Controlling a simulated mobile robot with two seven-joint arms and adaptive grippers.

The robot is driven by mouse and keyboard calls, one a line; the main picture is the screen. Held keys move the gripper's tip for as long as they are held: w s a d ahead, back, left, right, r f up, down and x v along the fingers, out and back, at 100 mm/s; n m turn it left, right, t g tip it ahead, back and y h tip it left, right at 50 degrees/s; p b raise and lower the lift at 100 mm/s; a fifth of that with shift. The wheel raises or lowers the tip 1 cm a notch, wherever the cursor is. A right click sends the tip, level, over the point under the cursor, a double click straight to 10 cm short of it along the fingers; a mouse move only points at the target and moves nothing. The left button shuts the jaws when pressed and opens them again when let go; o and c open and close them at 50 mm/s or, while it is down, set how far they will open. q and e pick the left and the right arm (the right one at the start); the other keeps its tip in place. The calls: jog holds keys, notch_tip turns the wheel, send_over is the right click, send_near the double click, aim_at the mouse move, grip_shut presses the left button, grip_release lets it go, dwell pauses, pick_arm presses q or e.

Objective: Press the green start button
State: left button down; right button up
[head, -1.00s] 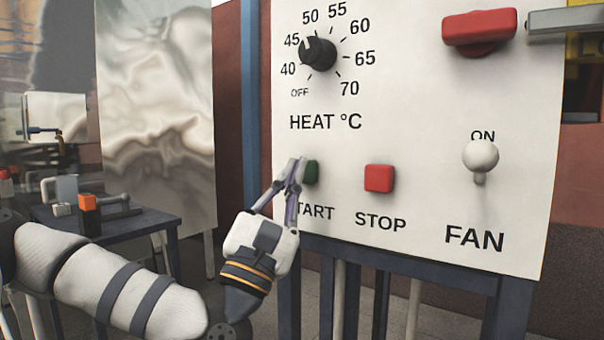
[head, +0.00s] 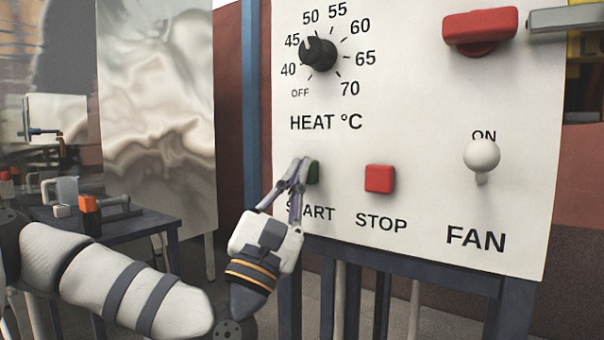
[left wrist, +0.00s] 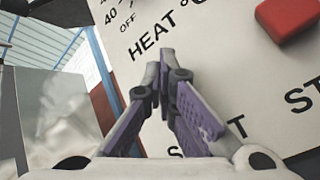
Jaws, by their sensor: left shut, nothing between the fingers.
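The green start button (head: 314,172) is on the white control panel (head: 420,120), above the START label. My left gripper (head: 303,162) is shut and empty, with its fingertips at the button, covering its left part. I cannot tell whether they touch it. In the left wrist view the closed fingers (left wrist: 165,75) point at the panel under the HEAT label, and they hide the green button. My right gripper does not show.
A red STOP button (head: 379,179) is just right of the start button. The panel also has a black heat knob (head: 318,54), a FAN lever (head: 481,156) and a red handle (head: 480,27). A blue table (head: 125,232) with small items stands at left.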

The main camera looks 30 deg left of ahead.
pick_arm(q)
jog(key=shift+w, duration=0.2)
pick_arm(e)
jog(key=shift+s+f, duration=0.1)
pick_arm(q)
jog(key=shift+s, duration=0.1)
jog(key=shift+s+a, duration=0.1)
jog(key=shift+s, duration=0.8)
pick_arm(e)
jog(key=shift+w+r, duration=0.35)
pick_arm(q)
jog(key=s+p, duration=0.2)
jog(key=s, duration=0.3)
jog(key=shift+a, duration=0.2)
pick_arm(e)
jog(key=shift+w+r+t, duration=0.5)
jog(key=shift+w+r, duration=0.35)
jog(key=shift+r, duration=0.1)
